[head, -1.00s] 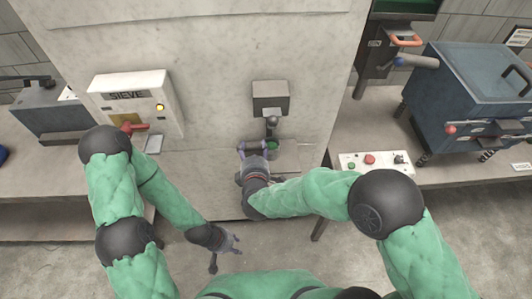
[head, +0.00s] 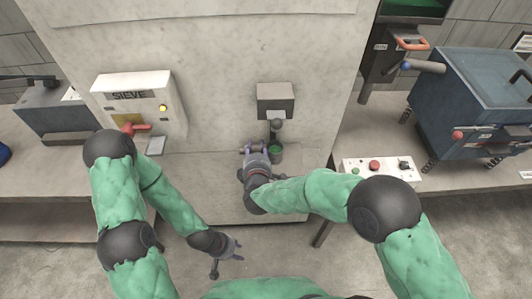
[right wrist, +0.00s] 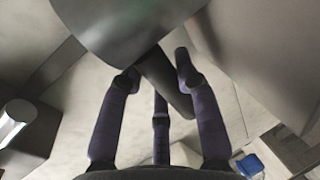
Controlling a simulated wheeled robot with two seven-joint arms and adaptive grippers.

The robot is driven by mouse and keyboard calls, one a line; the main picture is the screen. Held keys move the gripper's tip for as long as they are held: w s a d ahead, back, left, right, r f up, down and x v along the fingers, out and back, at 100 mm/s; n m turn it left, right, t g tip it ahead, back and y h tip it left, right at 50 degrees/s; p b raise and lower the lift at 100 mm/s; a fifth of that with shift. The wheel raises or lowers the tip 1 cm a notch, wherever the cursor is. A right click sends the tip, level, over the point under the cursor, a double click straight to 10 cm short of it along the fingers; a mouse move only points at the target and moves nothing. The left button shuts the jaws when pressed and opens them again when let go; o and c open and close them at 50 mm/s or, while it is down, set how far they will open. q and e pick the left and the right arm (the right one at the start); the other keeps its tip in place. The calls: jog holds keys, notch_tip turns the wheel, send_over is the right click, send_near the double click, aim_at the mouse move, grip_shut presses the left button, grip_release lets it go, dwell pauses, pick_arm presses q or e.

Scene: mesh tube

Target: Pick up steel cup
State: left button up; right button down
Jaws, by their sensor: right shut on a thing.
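In the right wrist view, a large grey-green curved body (right wrist: 130,25) fills the top, and a dark tapering piece (right wrist: 165,82) passes between the fingertips of my right gripper (right wrist: 156,80). The gripper is shut on this piece, which looks like the cup's handle. My left gripper (head: 227,257) is low in the head view, empty, with its fingers apart.
A grey spout box (head: 276,100) is on the pale wall just above the cup. A white SIEVE box (head: 135,103) with a red lever stands left. A button panel (head: 375,168) and a blue-grey machine (head: 475,95) are right. The ledge between SIEVE box and cup is mostly clear.

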jog(key=shift+r, duration=0.15)
jog(key=shift+r+p, duration=0.85)
jog(key=shift+r, duration=0.45)
jog(key=s+a+r+p, duration=0.6)
jog(key=s+r, duration=0.4)
jog(key=s, duration=0.1)
jog(key=shift+s+a, duration=0.25)
jog(key=shift+s, duration=0.1)
